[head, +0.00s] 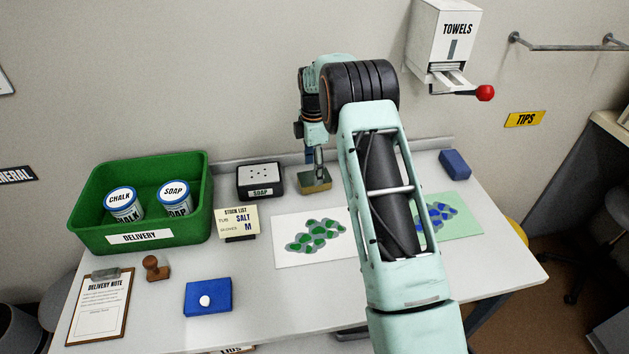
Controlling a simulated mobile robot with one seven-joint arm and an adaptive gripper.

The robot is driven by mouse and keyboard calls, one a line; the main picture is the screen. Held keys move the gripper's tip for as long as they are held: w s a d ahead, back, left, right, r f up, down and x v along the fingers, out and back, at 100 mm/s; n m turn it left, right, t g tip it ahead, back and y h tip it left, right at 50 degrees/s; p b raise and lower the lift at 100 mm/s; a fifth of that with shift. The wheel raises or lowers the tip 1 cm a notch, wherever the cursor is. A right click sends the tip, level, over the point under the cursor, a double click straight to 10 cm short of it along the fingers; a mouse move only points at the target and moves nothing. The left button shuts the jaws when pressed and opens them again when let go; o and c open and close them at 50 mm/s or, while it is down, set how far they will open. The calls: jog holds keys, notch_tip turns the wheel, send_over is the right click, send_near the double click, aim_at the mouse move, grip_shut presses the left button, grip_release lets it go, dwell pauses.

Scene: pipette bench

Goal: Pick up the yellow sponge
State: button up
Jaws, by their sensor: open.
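The yellow sponge (314,184) appears as a dull yellow block at the back of the white table, right of the black soap box. My gripper (318,168) points down directly over the sponge, with a finger at or very near its top. The jaws are open, but my arm and the small size hide part of them. I cannot tell whether the fingers touch the sponge or stand around it.
A black soap box (260,181) stands close left of the sponge. A green delivery crate (88,205) holds two tins. A stock list card (237,220), a white sheet (284,254) with green pieces and a blue block (454,163) are nearby. The wall is behind.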

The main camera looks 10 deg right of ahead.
jog(key=f, duration=0.2)
jog(key=f+p, duration=0.1)
jog(key=f, duration=0.2)
jog(key=shift+w+d, duration=0.15)
jog(key=shift+w, duration=0.05)
jog(key=shift+c, duration=0.2)
jog(key=c, duration=1.2)
jog(key=shift+o, duration=0.2)
jog(key=shift+r, duration=0.1)
jog(key=shift+r, duration=0.55)
jog(key=s+r+b, duration=0.2)
jog(key=s+r, duration=0.9)
jog(key=s, duration=0.3)
jog(key=shift+d+r+b, duration=0.15)
jog(key=shift+r+b, duration=0.2)
jog(key=shift+b, duration=0.05)
